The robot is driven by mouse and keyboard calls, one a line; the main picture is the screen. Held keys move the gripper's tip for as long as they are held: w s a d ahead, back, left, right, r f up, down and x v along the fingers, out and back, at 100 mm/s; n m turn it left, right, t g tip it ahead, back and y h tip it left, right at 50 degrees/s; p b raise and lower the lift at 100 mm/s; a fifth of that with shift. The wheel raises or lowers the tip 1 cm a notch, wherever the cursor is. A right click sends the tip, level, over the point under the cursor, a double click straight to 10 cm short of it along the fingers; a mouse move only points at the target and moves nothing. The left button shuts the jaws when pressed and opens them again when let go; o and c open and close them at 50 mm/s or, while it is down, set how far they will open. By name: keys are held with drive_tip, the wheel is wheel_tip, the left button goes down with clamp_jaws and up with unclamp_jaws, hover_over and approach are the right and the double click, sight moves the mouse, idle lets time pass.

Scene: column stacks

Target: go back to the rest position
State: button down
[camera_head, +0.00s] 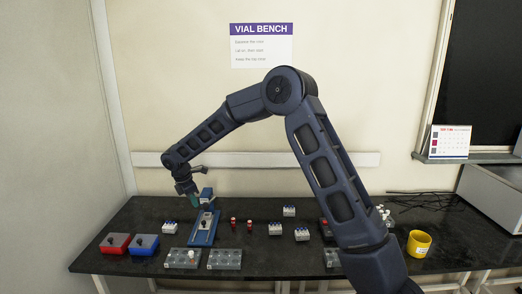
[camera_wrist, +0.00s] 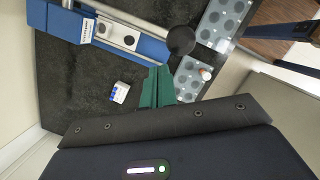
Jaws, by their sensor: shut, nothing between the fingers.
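My gripper (camera_head: 195,201) is over the left part of the dark bench, close to the blue bench device (camera_head: 203,229). In the wrist view its green fingers (camera_wrist: 158,86) are together with nothing between them. The blue device also shows at the top of the wrist view (camera_wrist: 150,46), with a pale rail and a dark round knob (camera_wrist: 181,40) at its end. I cannot tell whether the gripper touches the device.
Grey racks (camera_head: 225,259) lie at the front; one holds a white-capped vial. A red box (camera_head: 115,240) and blue box (camera_head: 145,240) sit left. Small white-blue blocks (camera_head: 275,229) and red vials (camera_head: 233,223) stand mid-bench. A yellow cup (camera_head: 419,244) and cables (camera_head: 425,200) are right.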

drive_tip(key=w+d+r+m+y, duration=0.15)
drive_tip(key=d+r+m, duration=0.35)
drive_tip(key=d+r, duration=0.8)
drive_tip(key=s+d+r+m, duration=0.2)
drive_tip(key=d+r+m, duration=0.2)
drive_tip(key=d, duration=0.6)
drive_tip(key=s+d+r+m, duration=0.3)
drive_tip(key=d, duration=0.6)
drive_tip(key=s+d+m+t, duration=0.3)
drive_tip(key=s+d+m, duration=1)
drive_tip(key=s+d, duration=0.8)
drive_tip(key=shift+s+d+y, duration=0.25)
drive_tip(key=shift+d+y, duration=0.1)
drive_tip(key=shift+d, duration=0.8)
drive_tip(key=shift+r, duration=0.15)
